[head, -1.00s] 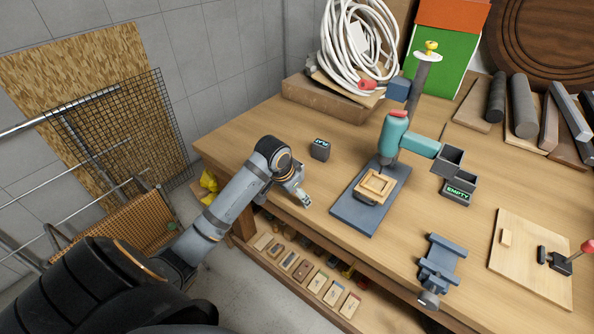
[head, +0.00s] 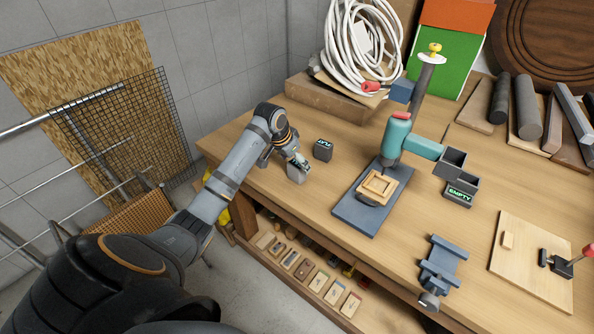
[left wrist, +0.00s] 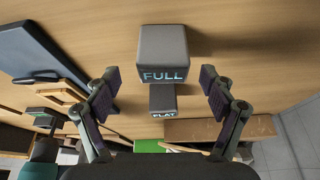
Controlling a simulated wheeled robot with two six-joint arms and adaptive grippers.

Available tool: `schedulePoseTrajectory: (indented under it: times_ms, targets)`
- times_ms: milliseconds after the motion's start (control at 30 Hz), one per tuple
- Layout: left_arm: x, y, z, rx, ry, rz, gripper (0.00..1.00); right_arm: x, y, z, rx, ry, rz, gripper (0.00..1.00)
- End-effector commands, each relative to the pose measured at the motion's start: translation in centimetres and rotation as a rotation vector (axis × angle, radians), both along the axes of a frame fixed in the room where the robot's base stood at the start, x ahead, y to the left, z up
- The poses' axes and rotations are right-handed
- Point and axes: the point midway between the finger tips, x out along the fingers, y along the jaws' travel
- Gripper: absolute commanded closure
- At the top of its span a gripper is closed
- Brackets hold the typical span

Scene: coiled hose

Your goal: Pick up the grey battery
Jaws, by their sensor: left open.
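A grey battery (head: 297,175), a small block, stands on the workbench near its left edge; my left gripper (head: 293,159) partly covers it in the head view. In the left wrist view the nearer block, labelled FULL (left wrist: 163,45), lies ahead between the open fingers of my left gripper (left wrist: 158,78), with space on both sides. A darker battery (head: 323,150) stands just behind and to the right; it shows in the left wrist view with the label FLAT (left wrist: 163,99). My left gripper is open and empty. My right gripper is not in view.
A drill press with a blue-grey base (head: 350,213) stands to the right. A dark container labelled EMPTY (head: 460,192) and a vise (head: 441,262) are farther right. A coiled white hose (head: 358,38) lies at the back. Bare bench top surrounds the batteries.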

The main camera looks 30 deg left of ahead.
Motion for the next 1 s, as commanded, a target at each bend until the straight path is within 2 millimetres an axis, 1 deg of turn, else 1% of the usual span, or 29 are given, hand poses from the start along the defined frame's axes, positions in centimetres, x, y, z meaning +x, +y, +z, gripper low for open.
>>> schedulePoseTrajectory:
  times_ms: [67, 200, 333, 433, 600, 667, 1000]
  targets:
    - [0.1, 0.0, -0.4, -0.001, 0.003, 0.001, 0.17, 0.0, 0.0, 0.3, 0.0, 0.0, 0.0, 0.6]
    - [0.6, 0.2, -2.6, -0.003, 0.007, 0.003, 0.17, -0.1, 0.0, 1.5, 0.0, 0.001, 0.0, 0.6]
    - [1.4, 0.2, -4.5, -0.002, 0.003, 0.001, 0.17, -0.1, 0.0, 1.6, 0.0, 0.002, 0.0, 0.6]
    - [1.6, 0.1, -5.0, -0.001, 0.001, 0.0, 0.17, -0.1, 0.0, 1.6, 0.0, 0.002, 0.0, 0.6]
    - [1.6, 0.1, -5.0, 0.0, 0.001, 0.0, 0.17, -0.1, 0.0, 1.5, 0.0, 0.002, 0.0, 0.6]
    - [1.6, 0.1, -5.0, 0.0, 0.001, 0.0, 0.24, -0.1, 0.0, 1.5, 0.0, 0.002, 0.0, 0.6]
    - [1.6, 0.1, -5.0, 0.0, 0.001, 0.0, 0.7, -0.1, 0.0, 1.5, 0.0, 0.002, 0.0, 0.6]
